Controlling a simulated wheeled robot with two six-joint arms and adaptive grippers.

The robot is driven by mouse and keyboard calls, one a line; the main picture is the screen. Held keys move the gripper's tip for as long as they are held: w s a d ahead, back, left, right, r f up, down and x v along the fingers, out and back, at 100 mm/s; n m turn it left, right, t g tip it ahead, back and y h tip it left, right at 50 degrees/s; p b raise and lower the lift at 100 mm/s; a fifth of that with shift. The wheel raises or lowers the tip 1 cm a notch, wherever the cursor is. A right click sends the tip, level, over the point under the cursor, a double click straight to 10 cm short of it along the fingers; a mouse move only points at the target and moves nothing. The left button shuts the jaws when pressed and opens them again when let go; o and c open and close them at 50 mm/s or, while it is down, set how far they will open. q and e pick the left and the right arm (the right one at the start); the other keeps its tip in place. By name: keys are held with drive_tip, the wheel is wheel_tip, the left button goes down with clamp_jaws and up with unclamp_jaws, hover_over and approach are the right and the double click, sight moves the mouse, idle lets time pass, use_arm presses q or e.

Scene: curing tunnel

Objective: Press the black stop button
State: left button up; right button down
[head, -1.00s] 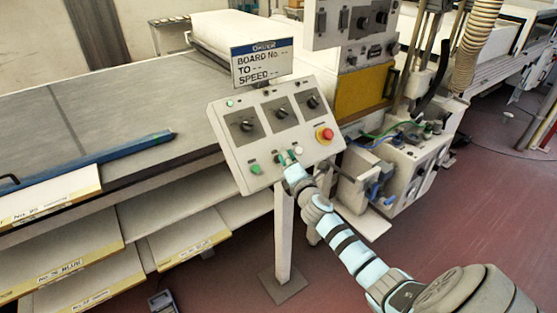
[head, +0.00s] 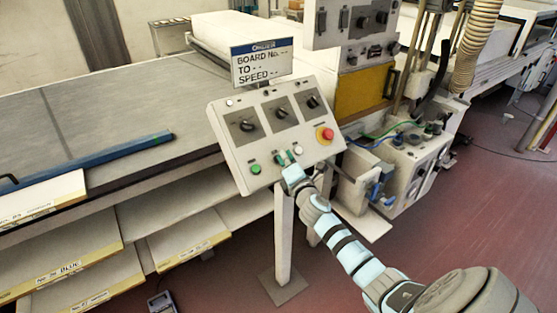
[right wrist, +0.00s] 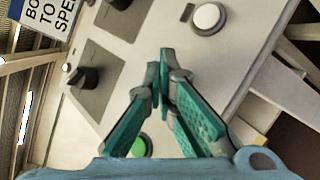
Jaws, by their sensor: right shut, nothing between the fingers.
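The slanted grey control panel (head: 236,143) stands on a post at the middle of the head view. Along its lower edge are a green button (head: 255,168) and a white button (head: 298,150); they also show in the right wrist view, green (right wrist: 140,146) and white (right wrist: 207,17). My right gripper (head: 286,157) is shut and empty, its teal fingertips at the panel face between these two buttons. The black stop button is not distinguishable; the fingers cover that spot. The right wrist view shows the fingertips (right wrist: 162,72) together; contact cannot be told. My left gripper is not in view.
Several black knobs (head: 247,125) are above. A sign (head: 262,63) stands behind the panel. A conveyor table (head: 100,110) lies left, machinery (head: 408,160) right.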

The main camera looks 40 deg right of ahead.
idle(0.5)
drive_tip(key=shift+s+r+p, duration=0.25)
drive_tip(key=shift+r+p, duration=0.15)
drive_tip(key=shift+p, duration=0.15)
drive_tip(key=shift+s+r, duration=0.1)
drive_tip(key=shift+s, duration=0.15)
drive_tip(key=s+r+p, duration=0.3)
drive_tip(key=p, duration=0.1)
drive_tip(key=shift+s+r, duration=0.25)
drive_tip(key=shift+r, duration=0.05)
